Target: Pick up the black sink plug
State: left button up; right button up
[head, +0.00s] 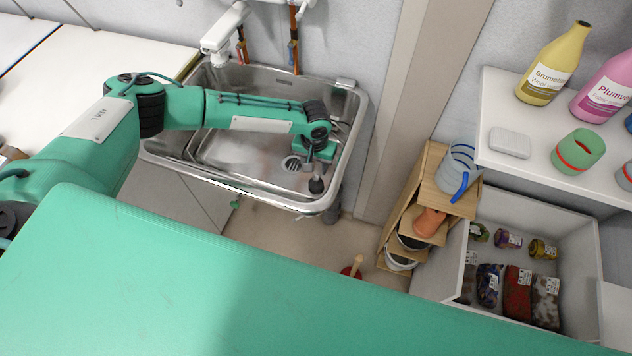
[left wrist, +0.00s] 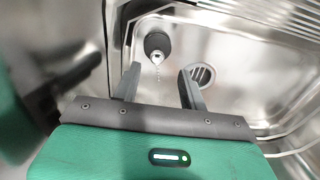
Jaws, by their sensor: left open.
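The black sink plug (left wrist: 157,44) lies in the metal basin (left wrist: 250,70), with a short bead chain trailing from it. In the head view the plug (head: 316,186) shows as a small dark round thing near the basin's front right corner. My left gripper (left wrist: 160,85) is open and empty, with its two fingers apart. In the wrist view the plug is just beyond the fingertips, roughly in line with the gap. In the head view the left gripper (head: 312,168) is low in the basin, close to the plug. My right gripper is not in view.
The round drain (left wrist: 203,75) is right of the plug in the wrist view. The basin's front rim (head: 255,197) is close to the gripper. A faucet (head: 222,35) stands at the back. A wooden rack (head: 430,165) and a white shelf (head: 500,100) are to the right.

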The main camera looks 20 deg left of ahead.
aim_at(316, 176)
pick_arm(q)
jog(key=shift+d+f+p, duration=0.2)
jog(key=shift+f+p, duration=0.15)
jog(key=shift+f, duration=3.1)
jog(key=shift+c, duration=0.2)
grip_shut()
